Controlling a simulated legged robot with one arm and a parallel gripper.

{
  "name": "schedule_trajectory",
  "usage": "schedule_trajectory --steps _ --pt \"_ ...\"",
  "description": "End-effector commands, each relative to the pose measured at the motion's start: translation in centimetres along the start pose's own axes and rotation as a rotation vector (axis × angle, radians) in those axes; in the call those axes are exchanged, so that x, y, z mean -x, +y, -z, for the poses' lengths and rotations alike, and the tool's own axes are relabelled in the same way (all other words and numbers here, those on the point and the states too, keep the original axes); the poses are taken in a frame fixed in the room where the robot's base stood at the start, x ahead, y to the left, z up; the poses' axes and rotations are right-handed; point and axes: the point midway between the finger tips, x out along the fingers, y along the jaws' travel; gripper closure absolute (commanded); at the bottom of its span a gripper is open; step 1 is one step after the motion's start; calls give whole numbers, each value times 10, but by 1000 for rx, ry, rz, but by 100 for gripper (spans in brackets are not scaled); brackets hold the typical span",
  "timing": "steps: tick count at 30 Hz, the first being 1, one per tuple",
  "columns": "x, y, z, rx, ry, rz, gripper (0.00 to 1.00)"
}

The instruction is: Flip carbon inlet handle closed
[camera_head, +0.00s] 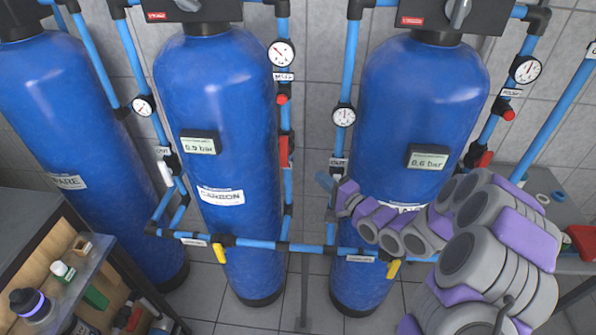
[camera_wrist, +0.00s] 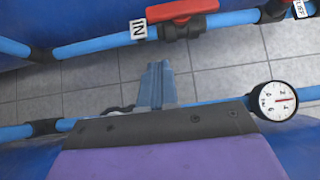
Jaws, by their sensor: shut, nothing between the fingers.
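The blue carbon tank (camera_head: 220,110) stands in the middle of the head view with a "CARBON" label. A red handle (camera_head: 284,150) sits on the blue pipe at its right side. I cannot tell for sure whether this is the carbon inlet handle. My gripper (camera_head: 325,181) is shut and empty, to the right of and lower than the red handle. In the wrist view my gripper (camera_wrist: 157,72) points towards that pipe, apart from the handle.
Another pipe with a gauge (camera_head: 343,117) runs close to my gripper; a gauge (camera_wrist: 274,100) also shows in the wrist view. A white handle (camera_head: 165,172) is left of the carbon tank. Yellow handles (camera_head: 218,253) hang low. A cluttered shelf (camera_head: 40,235) stands left.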

Motion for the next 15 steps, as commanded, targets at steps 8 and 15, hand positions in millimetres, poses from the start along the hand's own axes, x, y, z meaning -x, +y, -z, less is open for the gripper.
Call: schedule_trajectory --steps 8,15 --pt "-43 1 -2 3 -4 0 100" --pt "-68 2 -19 -2 -4 0 100"
